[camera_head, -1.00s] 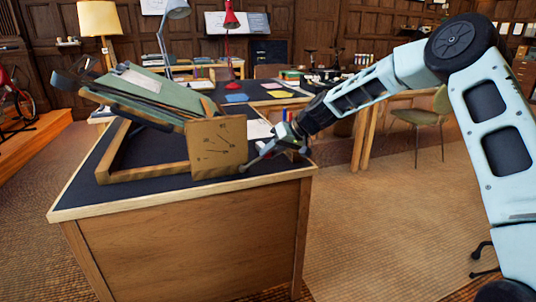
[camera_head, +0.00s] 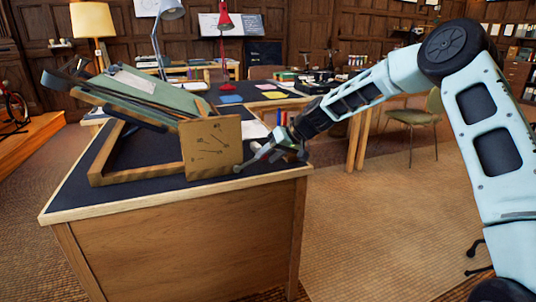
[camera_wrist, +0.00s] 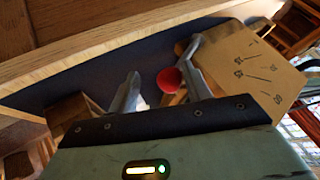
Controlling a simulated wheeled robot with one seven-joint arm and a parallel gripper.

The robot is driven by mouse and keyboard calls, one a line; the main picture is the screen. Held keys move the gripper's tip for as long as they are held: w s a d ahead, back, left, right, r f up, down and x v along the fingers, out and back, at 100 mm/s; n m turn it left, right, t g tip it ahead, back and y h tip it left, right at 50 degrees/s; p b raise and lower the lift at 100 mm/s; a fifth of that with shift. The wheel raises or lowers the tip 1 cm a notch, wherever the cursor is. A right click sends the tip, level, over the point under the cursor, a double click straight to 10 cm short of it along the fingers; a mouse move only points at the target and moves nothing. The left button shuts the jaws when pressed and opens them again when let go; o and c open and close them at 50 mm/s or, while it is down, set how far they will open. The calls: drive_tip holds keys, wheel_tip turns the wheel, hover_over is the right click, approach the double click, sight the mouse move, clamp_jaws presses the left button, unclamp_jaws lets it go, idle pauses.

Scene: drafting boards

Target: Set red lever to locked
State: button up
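A red round lever knob (camera_wrist: 170,80) shows in the wrist view between my two grey fingers, closer to the right one. My gripper (camera_wrist: 161,60) is open around it, with a gap on the left side. In the head view my gripper (camera_head: 262,158) is low over the desk, just right of the square wooden panel (camera_head: 211,148) with angle marks. That panel is fixed to the drafting board (camera_head: 150,92), whose green top is tilted. The lever is not clear in the head view, and its shaft is mostly hidden.
The drafting board's wooden base frame (camera_head: 135,176) rests on the dark-topped desk (camera_head: 215,187) with a pale wood edge. Another desk with lamps and papers stands behind. A green chair (camera_head: 413,120) and open floor lie to the right.

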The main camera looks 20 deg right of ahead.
drive_tip(key=shift+a+r, duration=0.1)
drive_tip(key=shift+r, duration=0.15)
drive_tip(key=p+v, duration=0.1)
drive_tip(key=v, duration=1.6)
drive_tip(key=shift+d+p, duration=0.2)
drive_tip(key=shift+p, duration=0.2)
